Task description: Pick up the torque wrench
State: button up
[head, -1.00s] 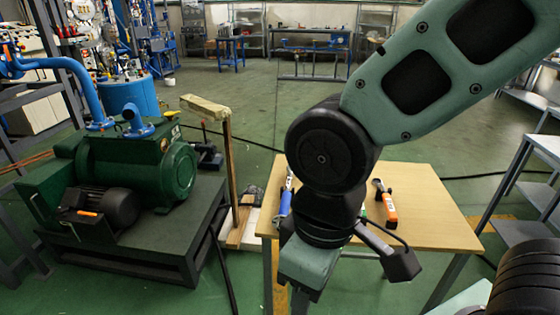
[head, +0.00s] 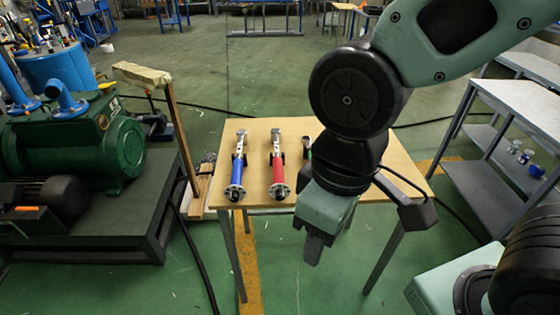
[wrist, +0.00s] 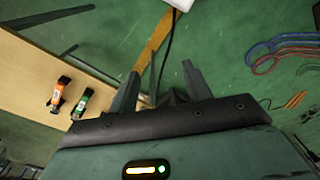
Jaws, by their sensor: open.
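Several wrench-like tools lie on the wooden table. A blue-handled tool (head: 238,167) and a red-handled tool (head: 278,167) lie side by side at the left in the head view. A green tool (head: 307,147) is mostly hidden behind my arm. The wrist view shows a green-handled tool (wrist: 81,103) and an orange-handled tool (wrist: 58,95) near the table edge. I cannot tell which one is the torque wrench. My gripper (head: 314,248) points down in front of the table's near edge, apart from the tools. In the wrist view its fingers (wrist: 159,84) are spread and empty over the floor.
The wooden table (head: 225,152) is bare around the tools. A green pump (head: 75,150) on a dark stand and a wooden post (head: 182,138) are at the left. A grey shelf table (head: 505,100) stands at the right. Cables lie on the floor.

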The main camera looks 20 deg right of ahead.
aim_at(275, 133)
jog(key=i+j+z, duration=0.35)
jog(key=j, duration=0.25)
jog(key=i+j+z, duration=0.15)
jog(key=j, duration=0.2)
jog(key=i, duration=0.05)
